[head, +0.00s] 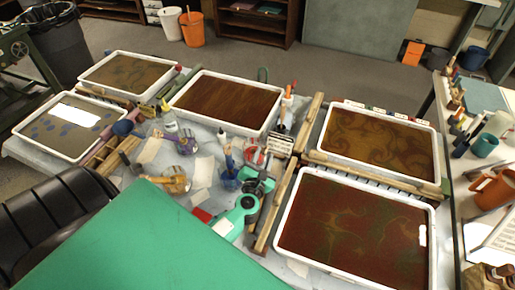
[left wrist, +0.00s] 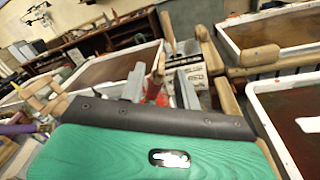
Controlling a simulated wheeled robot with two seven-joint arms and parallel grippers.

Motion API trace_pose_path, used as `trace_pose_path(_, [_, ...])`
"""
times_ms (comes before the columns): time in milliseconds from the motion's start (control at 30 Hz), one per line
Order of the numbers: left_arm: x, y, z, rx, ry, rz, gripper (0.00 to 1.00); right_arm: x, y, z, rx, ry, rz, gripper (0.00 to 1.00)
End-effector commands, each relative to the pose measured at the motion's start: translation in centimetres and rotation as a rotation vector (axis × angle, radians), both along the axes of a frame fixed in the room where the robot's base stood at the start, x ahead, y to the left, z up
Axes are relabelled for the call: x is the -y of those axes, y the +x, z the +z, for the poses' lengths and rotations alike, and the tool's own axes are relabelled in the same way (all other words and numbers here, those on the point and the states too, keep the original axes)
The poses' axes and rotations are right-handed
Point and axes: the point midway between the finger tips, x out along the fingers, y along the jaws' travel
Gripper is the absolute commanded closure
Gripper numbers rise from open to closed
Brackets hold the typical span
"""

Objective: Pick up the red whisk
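A red, upright handle-like thing, which I take for the red whisk (left wrist: 156,76), shows between my finger tips in the left wrist view. In the head view a red piece that seems to be the same whisk (head: 257,154) stands just beyond my left gripper (head: 262,178); its wires cannot be made out. In the left wrist view the two grey fingers of my left gripper (left wrist: 162,88) are apart, with a gap on each side of the red handle. Its lower part is hidden behind the gripper body. My right gripper is not in view.
A labelled box (head: 280,145) with upright tools stands right behind the red thing. Jars, including a blue one (head: 229,178), crowd its left. A wooden rail (head: 275,208) and a marbling tray (head: 281,228) are on the right. Another tray (head: 170,106) lies at the back.

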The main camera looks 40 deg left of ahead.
Motion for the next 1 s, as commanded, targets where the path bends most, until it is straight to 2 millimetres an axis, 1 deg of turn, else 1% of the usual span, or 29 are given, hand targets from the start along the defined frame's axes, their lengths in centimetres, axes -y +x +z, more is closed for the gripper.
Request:
trace_pose_path(67, [-0.3,0.8,0.1,0.000,0.001,0.000,0.67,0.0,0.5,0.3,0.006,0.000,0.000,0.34])
trace_pose_path(267, [-0.7,1.8,0.2,0.000,0.001,0.000,0.67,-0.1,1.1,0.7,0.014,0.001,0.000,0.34])
trace_pose_path(467, [-1.6,4.4,0.6,0.001,0.002,0.000,0.67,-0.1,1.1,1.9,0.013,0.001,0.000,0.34])
trace_pose_path(600, [-2.1,5.7,0.3,-0.001,0.002,-0.001,0.67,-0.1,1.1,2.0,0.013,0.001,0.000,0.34])
trace_pose_path(700, [-2.2,6.1,0.2,-0.001,0.001,-0.001,0.67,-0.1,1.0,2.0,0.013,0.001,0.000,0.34])
trace_pose_path(900, [-2.2,6.1,0.1,-0.002,0.000,0.000,0.67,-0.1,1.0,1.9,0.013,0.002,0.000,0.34])
trace_pose_path(933, [-2.2,6.1,0.1,-0.002,0.000,0.000,0.71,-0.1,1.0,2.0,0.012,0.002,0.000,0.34])
trace_pose_path(1000, [-2.2,6.1,0.1,-0.002,0.000,0.000,0.85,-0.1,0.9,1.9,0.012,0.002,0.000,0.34])
